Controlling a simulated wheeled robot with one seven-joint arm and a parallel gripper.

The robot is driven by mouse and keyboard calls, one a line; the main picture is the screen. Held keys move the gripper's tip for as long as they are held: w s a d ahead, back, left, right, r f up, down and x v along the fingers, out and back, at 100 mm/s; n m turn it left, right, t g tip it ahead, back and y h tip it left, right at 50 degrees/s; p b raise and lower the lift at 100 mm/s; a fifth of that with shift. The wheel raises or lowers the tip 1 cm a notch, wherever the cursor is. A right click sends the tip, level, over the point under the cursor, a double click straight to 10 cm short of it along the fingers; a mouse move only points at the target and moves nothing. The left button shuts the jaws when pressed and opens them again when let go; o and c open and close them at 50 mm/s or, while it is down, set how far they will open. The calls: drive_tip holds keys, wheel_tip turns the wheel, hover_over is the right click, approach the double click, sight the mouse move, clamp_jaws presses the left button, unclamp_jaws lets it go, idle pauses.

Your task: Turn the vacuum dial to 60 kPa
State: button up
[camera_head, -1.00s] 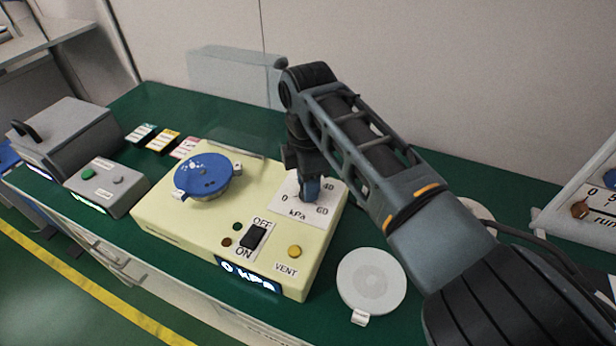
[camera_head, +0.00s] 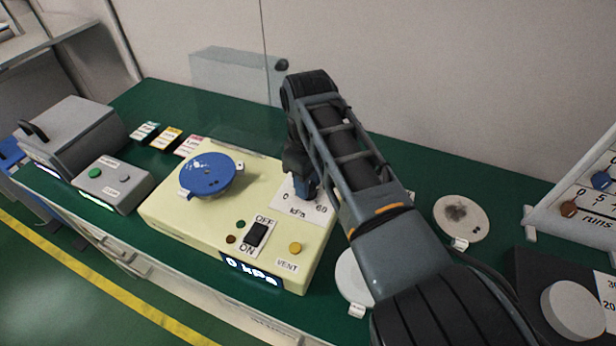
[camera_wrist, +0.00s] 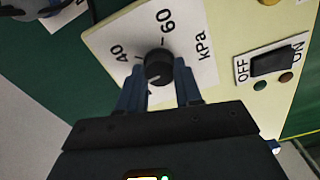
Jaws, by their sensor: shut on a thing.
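The cream vacuum unit (camera_head: 190,228) stands on the green bench. Its dial (camera_wrist: 157,65) is a small black knob on a white plate (camera_wrist: 195,65) marked 40, 60 and kPa in the wrist view. My gripper (camera_head: 303,190) reaches down over the dial, and its two blue fingers (camera_wrist: 159,84) are shut on the knob's sides. The knob's pointer setting is hard to make out. In the head view my gripper hides the knob and part of the scale, leaving 0, 60 and kPa readable. The unit's display (camera_head: 251,270) reads 0 kPa.
The unit also bears a blue disc (camera_head: 211,173), a black OFF/ON rocker switch (camera_head: 257,235) and a yellow VENT button (camera_head: 295,247). Round pale discs, one stained (camera_head: 462,216), lie right, partly beside my arm.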

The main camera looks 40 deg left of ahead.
drive_tip(key=m+p, duration=0.1)
drive_tip(key=m, duration=0.5)
drive_tip(key=shift+r, duration=0.1)
drive_tip(key=m+p, duration=0.1)
drive_tip(key=m, duration=0.5)
drive_tip(key=shift+m, duration=0.4)
drive_tip(key=m, duration=0.6)
drive_tip(key=shift+w+p, duration=0.1)
drive_tip(key=shift+p, duration=0.25)
drive_tip(key=m, duration=0.6)
drive_tip(key=o, duration=1)
drive_tip(key=shift+o, duration=0.2)
drive_tip(key=shift+r, duration=3.85)
